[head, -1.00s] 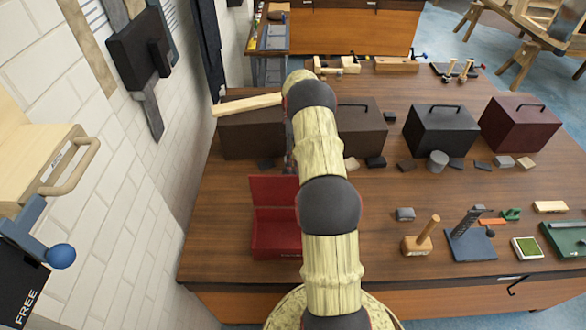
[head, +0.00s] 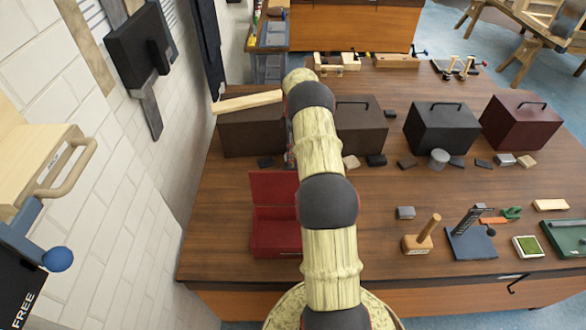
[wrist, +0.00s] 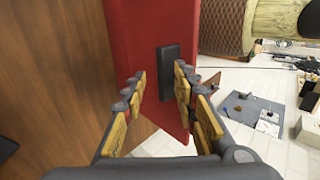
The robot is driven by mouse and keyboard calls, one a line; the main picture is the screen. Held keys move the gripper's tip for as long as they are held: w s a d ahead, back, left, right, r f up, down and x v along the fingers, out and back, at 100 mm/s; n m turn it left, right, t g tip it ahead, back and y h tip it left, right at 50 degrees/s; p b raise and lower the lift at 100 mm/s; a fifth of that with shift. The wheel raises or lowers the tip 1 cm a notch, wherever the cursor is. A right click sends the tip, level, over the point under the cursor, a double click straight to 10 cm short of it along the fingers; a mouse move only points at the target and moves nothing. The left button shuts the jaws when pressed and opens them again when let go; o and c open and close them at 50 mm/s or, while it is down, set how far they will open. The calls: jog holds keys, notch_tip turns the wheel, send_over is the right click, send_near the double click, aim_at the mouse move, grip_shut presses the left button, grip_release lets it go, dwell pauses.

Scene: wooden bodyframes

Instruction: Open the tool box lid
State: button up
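The red tool box (head: 276,237) stands on the wooden table just left of my arm. Its red lid (head: 272,187) is raised at the back, so the box is open at the top. My arm covers its right side. In the wrist view the red lid (wrist: 140,40) fills the upper middle, with a black latch or handle (wrist: 168,72) on it. My gripper (wrist: 160,85) is open, its yellow-padded fingers spread on either side of the lid's near part. I cannot tell whether a finger touches it. The head view hides most of the gripper behind my arm.
Closed dark boxes (head: 441,132) stand in a row behind, with small blocks before them. A wooden mallet (head: 422,236) and a blue-based tool (head: 470,244) lie to the right. A white brick wall (head: 110,190) is close on the left. The table (head: 218,215) left of the tool box is bare.

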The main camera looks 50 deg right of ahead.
jog(key=v, duration=0.4)
jog(key=shift+r, duration=0.3)
dwell(0.3)
